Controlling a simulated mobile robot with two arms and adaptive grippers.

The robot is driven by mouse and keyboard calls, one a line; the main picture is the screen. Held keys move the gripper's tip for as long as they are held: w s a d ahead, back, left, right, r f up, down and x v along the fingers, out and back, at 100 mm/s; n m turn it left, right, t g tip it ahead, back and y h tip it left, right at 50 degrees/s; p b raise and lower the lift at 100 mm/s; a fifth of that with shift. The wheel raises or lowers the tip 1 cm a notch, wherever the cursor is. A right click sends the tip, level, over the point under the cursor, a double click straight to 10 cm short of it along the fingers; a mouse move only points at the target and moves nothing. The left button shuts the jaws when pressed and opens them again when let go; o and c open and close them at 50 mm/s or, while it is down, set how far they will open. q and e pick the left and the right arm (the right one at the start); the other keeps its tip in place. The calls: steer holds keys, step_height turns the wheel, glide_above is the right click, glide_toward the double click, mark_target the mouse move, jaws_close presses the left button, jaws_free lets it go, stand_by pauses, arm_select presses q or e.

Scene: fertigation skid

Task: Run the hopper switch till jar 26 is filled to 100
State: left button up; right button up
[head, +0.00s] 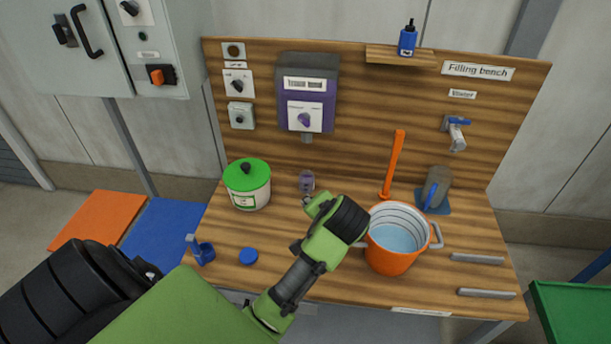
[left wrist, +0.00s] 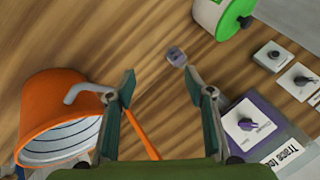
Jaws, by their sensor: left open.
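The purple and grey hopper (head: 308,85) hangs on the wooden back board, its label starting "Trace". Its switch, a purple knob on a white plate (head: 304,120), also shows in the left wrist view (left wrist: 246,124). A small clear jar with a purple label (head: 306,181) stands on the bench below the hopper spout; its number and fill level are too small to read. It shows in the left wrist view (left wrist: 176,56), beyond my fingertips. My left gripper (left wrist: 165,85) is open and empty, above the bench in front of the jar. My right gripper is not in view.
A green-lidded pot (head: 248,188) stands left of the jar. An orange bucket of water (head: 393,258), an orange stick (head: 393,165) and a pitcher (head: 437,186) stand to the right. A blue cap (head: 248,256) and a blue clamp-like thing (head: 202,252) lie front left.

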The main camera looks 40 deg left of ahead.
arm_select(q)
steer(key=s+d+f+g+h, duration=0.1)
steer(key=s+d+f+h, duration=0.2)
steer(key=s, duration=0.5)
steer(key=s+d+f+m+h, duration=0.1)
steer(key=s+d+f, duration=0.2)
steer(key=s+d, duration=0.35)
steer(key=s+d+f+g+h, duration=0.1)
steer(key=s+d+f+h, duration=0.15)
steer(key=s, duration=0.75)
step_height(320, 180, down, 36)
steer(key=s+g+b, duration=0.1)
steer(key=s+b, duration=0.2)
steer(key=b, duration=0.5)
steer(key=s+a+f+b, duration=0.1)
steer(key=s+f+b, duration=0.1)
steer(key=s+f, duration=0.5)
steer(key=s+a+f+g+b, duration=0.1)
steer(key=s+a+f+b, duration=0.1)
steer(key=s+f, duration=0.6)
step_height(320, 180, down, 4)
steer(key=shift+s+a+m+b, duration=0.2)
steer(key=shift+s+m+b, duration=0.1)
steer(key=shift+b, duration=0.4)
